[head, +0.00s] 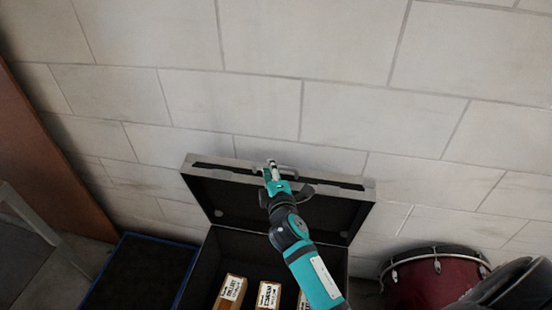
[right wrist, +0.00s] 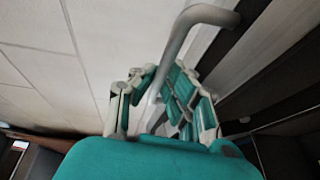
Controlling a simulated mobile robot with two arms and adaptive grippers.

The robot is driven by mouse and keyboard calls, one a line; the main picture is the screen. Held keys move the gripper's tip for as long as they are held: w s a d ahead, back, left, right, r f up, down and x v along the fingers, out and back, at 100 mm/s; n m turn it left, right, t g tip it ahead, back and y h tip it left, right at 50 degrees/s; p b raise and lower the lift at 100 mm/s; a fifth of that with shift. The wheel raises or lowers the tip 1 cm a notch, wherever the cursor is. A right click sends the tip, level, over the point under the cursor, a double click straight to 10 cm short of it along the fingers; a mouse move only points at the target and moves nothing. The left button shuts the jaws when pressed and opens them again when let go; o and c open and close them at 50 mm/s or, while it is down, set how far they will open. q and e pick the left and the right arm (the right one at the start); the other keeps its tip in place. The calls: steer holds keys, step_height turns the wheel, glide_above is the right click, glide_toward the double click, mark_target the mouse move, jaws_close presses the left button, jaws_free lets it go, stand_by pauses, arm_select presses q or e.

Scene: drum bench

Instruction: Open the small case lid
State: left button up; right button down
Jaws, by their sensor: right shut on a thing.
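The small case (head: 215,255) stands against the wall with its lid (head: 222,200) raised and tilted back, its dark inside showing. My right gripper (head: 270,170) is at the middle of the lid's upper edge. In the right wrist view its fingers (right wrist: 165,95) are shut on a grey bent handle (right wrist: 197,18), which runs along the lid's metal edge (right wrist: 235,50). My right arm hides part of the lid and the case's inside. My left gripper is not in view.
Several labelled boxes (head: 231,290) lie inside the case. A red drum (head: 432,277) stands to the right. A dark blue-edged mat or panel (head: 143,272) lies to the left, beside a grey frame (head: 40,240). A pale block wall (head: 250,100) is close behind the lid.

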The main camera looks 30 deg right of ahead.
steer(key=shift+s+a+f, duration=0.1)
steer(key=shift+s+a, duration=0.15)
steer(key=c, duration=1.6)
jaws_free()
steer(key=shift+c, duration=0.2)
steer(key=shift+w, duration=0.1)
steer(key=v, duration=0.7)
steer(key=shift+s, duration=0.3)
